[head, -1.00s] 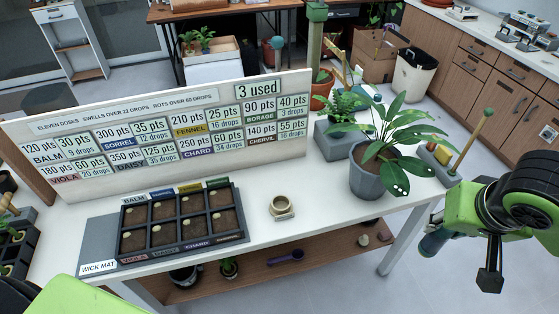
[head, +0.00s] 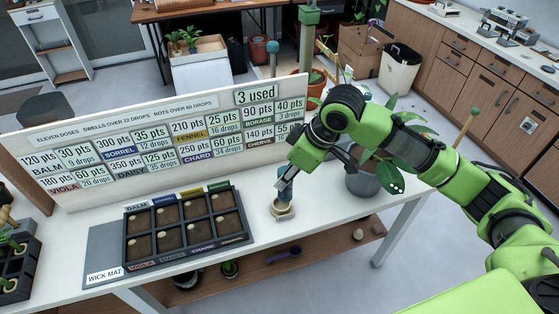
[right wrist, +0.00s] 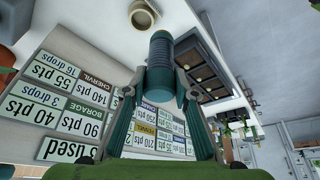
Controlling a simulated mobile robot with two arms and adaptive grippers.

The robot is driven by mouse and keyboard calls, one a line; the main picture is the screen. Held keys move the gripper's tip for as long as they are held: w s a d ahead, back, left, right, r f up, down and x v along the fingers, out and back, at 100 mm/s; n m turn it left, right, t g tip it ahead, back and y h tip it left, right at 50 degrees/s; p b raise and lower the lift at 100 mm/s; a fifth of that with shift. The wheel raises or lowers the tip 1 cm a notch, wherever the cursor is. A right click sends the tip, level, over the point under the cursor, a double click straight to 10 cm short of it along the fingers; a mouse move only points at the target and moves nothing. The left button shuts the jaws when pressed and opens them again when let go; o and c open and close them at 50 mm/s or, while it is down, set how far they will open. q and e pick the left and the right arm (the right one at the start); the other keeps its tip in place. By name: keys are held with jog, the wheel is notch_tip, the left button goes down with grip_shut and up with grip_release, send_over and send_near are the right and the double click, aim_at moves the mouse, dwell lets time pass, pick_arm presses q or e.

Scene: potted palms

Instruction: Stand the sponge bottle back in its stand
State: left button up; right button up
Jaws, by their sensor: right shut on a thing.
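The sponge bottle (head: 285,190) is dark teal-blue with a ribbed body and hangs roughly upright from my right gripper (head: 287,176). The right gripper is shut on it, with a finger on each side in the right wrist view (right wrist: 166,88), where the bottle (right wrist: 160,60) also shows. The small cream ring-shaped stand (head: 283,210) is on the white table, right of the seed tray. The bottle's lower end is just over the stand in the head view. In the right wrist view the stand (right wrist: 141,15) lies a little beyond the bottle's end. My left gripper is not in view.
A dark seed tray (head: 188,228) on a grey wick mat (head: 103,252) is left of the stand. A lettered score board (head: 150,150) stands behind. A grey-potted plant (head: 361,182) is close on the right, partly behind my right arm. The table front by the stand is clear.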

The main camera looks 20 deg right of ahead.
jog(key=w+f+n, duration=0.1)
jog(key=w+n, duration=0.1)
jog(key=w+f+n+g+p, duration=0.1)
jog(key=n, duration=0.1)
jog(key=w+f+n+g+y+p, duration=0.1)
jog(key=w, duration=0.1)
jog(key=shift+w+d+n, duration=0.3)
jog(key=shift+d+n, duration=0.05)
jog(key=shift+n, duration=0.05)
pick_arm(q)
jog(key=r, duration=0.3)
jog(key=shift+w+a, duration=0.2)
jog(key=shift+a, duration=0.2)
pick_arm(e)
jog(key=shift+w+d+f+n, duration=0.2)
jog(key=shift+w+f+n, duration=0.1)
jog(key=shift+f+n, duration=0.1)
pick_arm(q)
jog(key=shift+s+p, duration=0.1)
jog(key=shift+p, duration=0.2)
pick_arm(e)
jog(key=shift+r, duration=0.1)
pick_arm(q)
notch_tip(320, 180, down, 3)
jog(key=b, duration=0.2)
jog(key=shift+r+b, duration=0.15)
jog(key=shift+b, duration=0.25)
pick_arm(e)
notch_tip(320, 180, down, 6)
jog(key=shift+r, duration=0.1)
